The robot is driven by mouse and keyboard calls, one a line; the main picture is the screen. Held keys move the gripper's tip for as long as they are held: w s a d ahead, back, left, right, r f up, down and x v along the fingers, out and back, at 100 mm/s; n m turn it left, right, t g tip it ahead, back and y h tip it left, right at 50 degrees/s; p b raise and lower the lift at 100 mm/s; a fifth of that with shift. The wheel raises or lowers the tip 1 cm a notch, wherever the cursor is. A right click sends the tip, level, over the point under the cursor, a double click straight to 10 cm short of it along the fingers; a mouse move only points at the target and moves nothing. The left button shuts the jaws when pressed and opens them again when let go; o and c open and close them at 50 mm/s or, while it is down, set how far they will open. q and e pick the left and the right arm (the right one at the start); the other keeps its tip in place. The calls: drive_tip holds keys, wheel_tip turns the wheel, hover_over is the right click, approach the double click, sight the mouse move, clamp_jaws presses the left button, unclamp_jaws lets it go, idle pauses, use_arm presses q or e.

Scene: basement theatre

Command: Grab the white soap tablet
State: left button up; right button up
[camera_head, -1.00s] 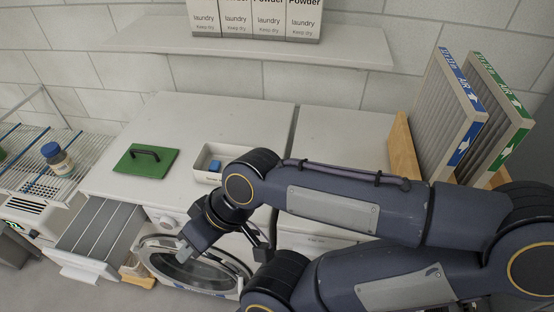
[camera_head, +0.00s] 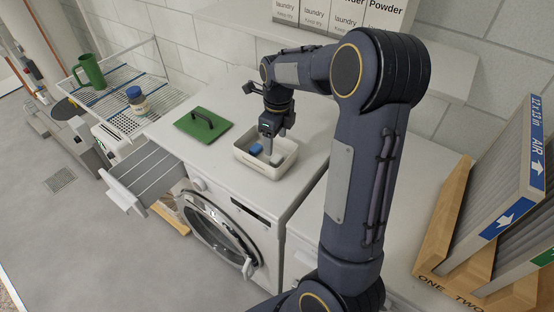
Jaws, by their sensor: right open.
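A white open tray (camera_head: 282,170) stands on top of the washing machine. A blue piece (camera_head: 257,149) lies in it on the left side. I cannot clearly make out a white soap tablet; the tray is pale inside and my gripper covers part of it. My right gripper (camera_head: 268,150) is open and points down over the tray, its fingers close to the blue piece. Whether the fingers touch anything in the tray is too small to tell. My left gripper is not in view.
A green lid with a black handle (camera_head: 203,124) lies left of the tray. The washer's round door (camera_head: 217,228) stands open, and a drawer (camera_head: 147,177) is pulled out. Laundry powder boxes (camera_head: 345,14) stand on the wall shelf. A blue-capped jar (camera_head: 137,100) stands on the wire rack.

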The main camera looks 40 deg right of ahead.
sight(275, 157)
drive_tip(key=shift+w+d+f+m, duration=0.3)
drive_tip(key=shift+w+f+m, duration=0.1)
drive_tip(key=shift+m, duration=0.1)
drive_tip(key=shift+d+f+m, duration=0.1)
drive_tip(key=shift+f+m, duration=0.2)
drive_tip(key=f+p, duration=0.1)
drive_tip(key=f, duration=0.6)
drive_tip(key=shift+w+f, duration=0.2)
drive_tip(key=c, duration=1.1)
drive_tip(key=shift+r, duration=0.1)
